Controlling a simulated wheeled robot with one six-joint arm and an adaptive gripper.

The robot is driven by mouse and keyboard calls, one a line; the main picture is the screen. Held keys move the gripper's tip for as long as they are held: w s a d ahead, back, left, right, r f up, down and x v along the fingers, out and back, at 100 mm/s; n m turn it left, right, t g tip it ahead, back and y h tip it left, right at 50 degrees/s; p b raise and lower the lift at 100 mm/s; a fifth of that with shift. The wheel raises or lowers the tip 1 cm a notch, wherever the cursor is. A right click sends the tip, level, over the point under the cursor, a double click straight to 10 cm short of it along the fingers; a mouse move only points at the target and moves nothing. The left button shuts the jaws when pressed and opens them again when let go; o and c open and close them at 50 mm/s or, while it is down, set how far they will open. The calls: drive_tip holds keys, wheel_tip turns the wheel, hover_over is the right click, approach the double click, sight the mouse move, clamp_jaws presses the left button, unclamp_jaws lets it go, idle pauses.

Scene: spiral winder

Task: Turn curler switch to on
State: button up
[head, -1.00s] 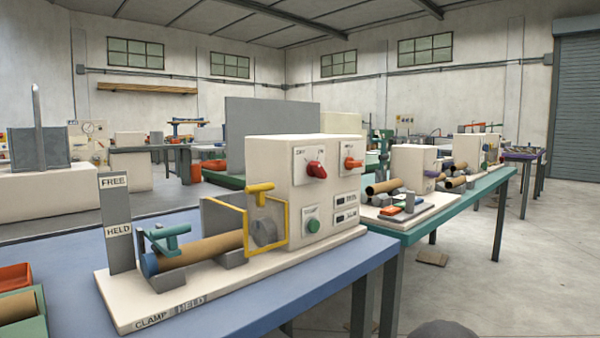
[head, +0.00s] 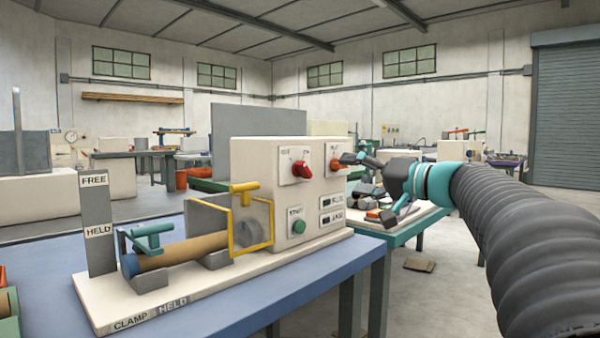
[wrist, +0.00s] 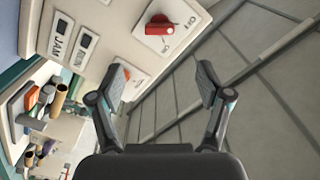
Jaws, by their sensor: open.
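The cream winder cabinet (head: 265,190) stands on a blue bench. Its front has a red rotary switch (head: 301,169) on a white OFF/ON plate. To its right is an orange-red switch (head: 335,165) on its own plate. My gripper (head: 360,178) is open and empty, at the cabinet's right side near the orange-red switch. In the wrist view a red knob (wrist: 160,29) with OFF and ON labels lies ahead, beyond the spread fingertips. Another red knob (wrist: 127,73) is partly hidden by the left finger. I cannot read which switch is the curler's.
A green START button (head: 299,227) and two small label windows sit below the switches. A yellow guard frame (head: 250,220), a brown tube (head: 185,250) and a teal clamp (head: 148,238) are at left. A second bench (head: 400,228) with loose parts stands behind my gripper.

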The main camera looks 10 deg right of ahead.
sight(308, 170)
drive_tip(key=p+x, duration=0.2)
drive_tip(key=x, duration=1.1)
drive_tip(key=c, duration=1.2)
